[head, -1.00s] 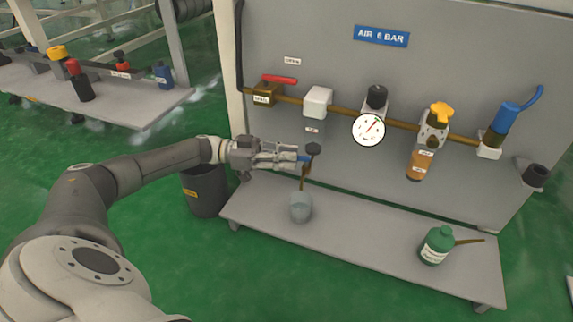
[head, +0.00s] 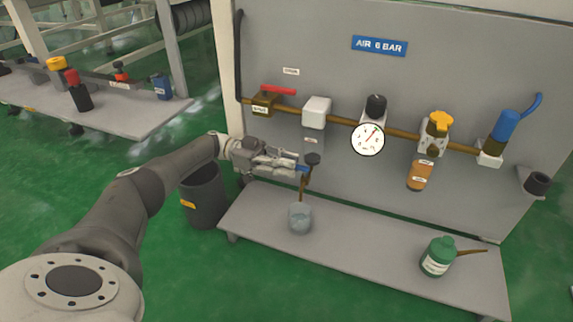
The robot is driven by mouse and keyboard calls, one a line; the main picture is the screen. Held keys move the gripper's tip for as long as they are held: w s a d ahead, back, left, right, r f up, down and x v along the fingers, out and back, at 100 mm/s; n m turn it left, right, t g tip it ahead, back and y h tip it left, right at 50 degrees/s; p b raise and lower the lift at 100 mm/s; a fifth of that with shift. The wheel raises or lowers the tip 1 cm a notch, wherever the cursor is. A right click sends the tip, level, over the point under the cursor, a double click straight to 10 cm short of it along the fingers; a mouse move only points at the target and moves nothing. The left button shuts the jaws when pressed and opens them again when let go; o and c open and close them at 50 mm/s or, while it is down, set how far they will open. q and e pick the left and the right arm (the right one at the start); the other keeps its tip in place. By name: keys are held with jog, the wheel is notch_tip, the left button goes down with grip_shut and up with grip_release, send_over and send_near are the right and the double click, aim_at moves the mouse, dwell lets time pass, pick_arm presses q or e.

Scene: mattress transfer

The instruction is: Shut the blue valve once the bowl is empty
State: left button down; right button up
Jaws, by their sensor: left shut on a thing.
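My left gripper (head: 299,169) is shut on the small blue valve (head: 303,168), low on the panel under the white filter head (head: 317,111). The bowl (head: 312,145) hangs below that head as a dark grey shape, and I cannot tell how much liquid is in it. A black knob (head: 313,158) sits beside the fingertips. A thin brown line, stream or tube, runs from the valve down to a clear cup (head: 300,218) on the shelf. My right gripper is not in view.
A green bottle (head: 438,257) stands on the shelf (head: 365,250) at right.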

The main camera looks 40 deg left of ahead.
pick_arm(q)
jog(key=shift+d, duration=0.1)
jog(key=c, duration=1.5)
grip_release()
jog(key=shift+s+t, duration=0.15)
jog(key=shift+t, duration=0.15)
